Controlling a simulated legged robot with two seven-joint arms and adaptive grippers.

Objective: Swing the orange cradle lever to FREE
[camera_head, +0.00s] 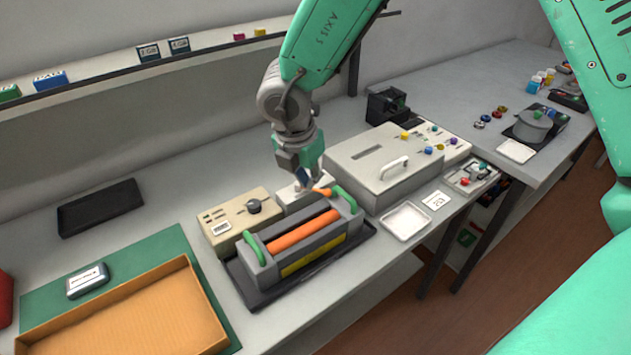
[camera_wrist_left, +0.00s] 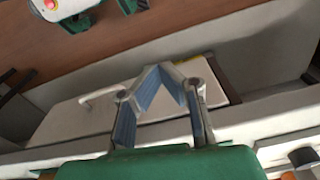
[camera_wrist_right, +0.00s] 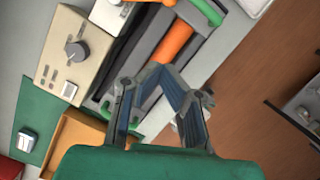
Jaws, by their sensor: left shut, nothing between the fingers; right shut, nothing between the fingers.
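The orange lever's rounded end (camera_head: 321,191) shows beside the small pale block (camera_head: 292,200), behind the cartridge cradle (camera_head: 305,247). The cradle has green end handles and an orange roller (camera_head: 303,231). My left gripper (camera_wrist_left: 164,72) is shut and empty in the left wrist view, over a pale lidded box (camera_wrist_left: 75,122). The FREE marking is not readable.
A beige knob panel (camera_head: 238,224) stands left of the cradle. A large lidded box (camera_head: 375,160) is close on the right, with a white tray (camera_head: 405,221) in front. An orange-brown tray (camera_head: 195,275) lies at the near left. The floor (camera_head: 500,275) is beyond the bench edge.

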